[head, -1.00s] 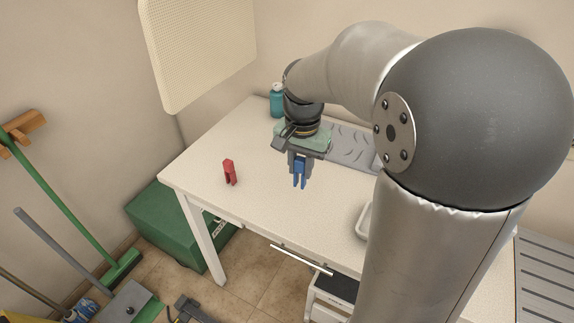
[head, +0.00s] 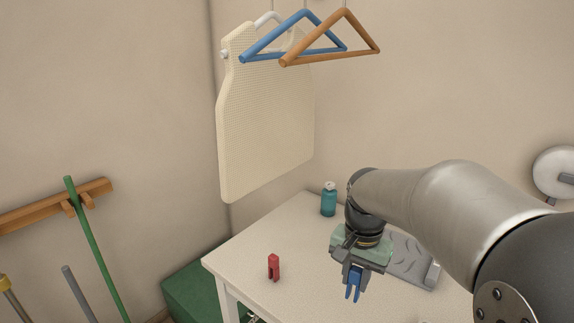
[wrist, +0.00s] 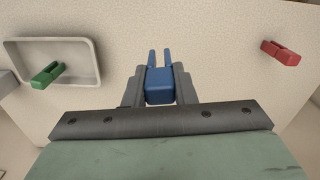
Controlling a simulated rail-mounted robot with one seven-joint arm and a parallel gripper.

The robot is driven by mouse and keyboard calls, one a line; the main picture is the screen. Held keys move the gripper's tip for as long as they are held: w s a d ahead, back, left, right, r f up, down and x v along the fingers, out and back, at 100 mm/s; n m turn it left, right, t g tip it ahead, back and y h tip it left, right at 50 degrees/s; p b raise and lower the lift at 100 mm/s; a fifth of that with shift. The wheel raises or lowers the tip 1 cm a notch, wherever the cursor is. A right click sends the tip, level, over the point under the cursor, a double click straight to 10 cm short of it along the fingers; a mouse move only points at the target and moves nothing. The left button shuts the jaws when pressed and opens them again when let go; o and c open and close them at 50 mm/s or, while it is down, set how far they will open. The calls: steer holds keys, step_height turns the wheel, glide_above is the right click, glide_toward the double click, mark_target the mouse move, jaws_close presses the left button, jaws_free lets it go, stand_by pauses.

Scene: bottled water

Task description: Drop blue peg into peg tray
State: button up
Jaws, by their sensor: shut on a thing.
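My gripper (wrist: 160,90) is shut on the blue peg (wrist: 160,86), a block with two prongs, which sits between the fingers. In the head view the blue peg (head: 353,284) hangs prongs down below my gripper (head: 354,268), over the white table. The peg tray (wrist: 94,72) is a shallow, light, rounded tray at the left of the wrist view, apart from my gripper. A green peg (wrist: 47,75) lies in it, at its left side. The tray does not show in the head view now.
A red peg (head: 273,267) stands on the table (head: 262,238); it also shows at the right of the wrist view (wrist: 281,52). A teal bottle (head: 328,202) and a grey ridged plate (head: 409,262) stand towards the back. Hangers (head: 330,45) and a cream board (head: 265,115) hang on the wall.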

steer(key=w+a+f+n, duration=0.3)
steer(key=w+f, duration=0.5)
steer(key=w, duration=0.5)
steer(key=shift+w+f+n, duration=0.3)
steer(key=shift+f+n, duration=0.1)
steer(key=shift+n, duration=0.2)
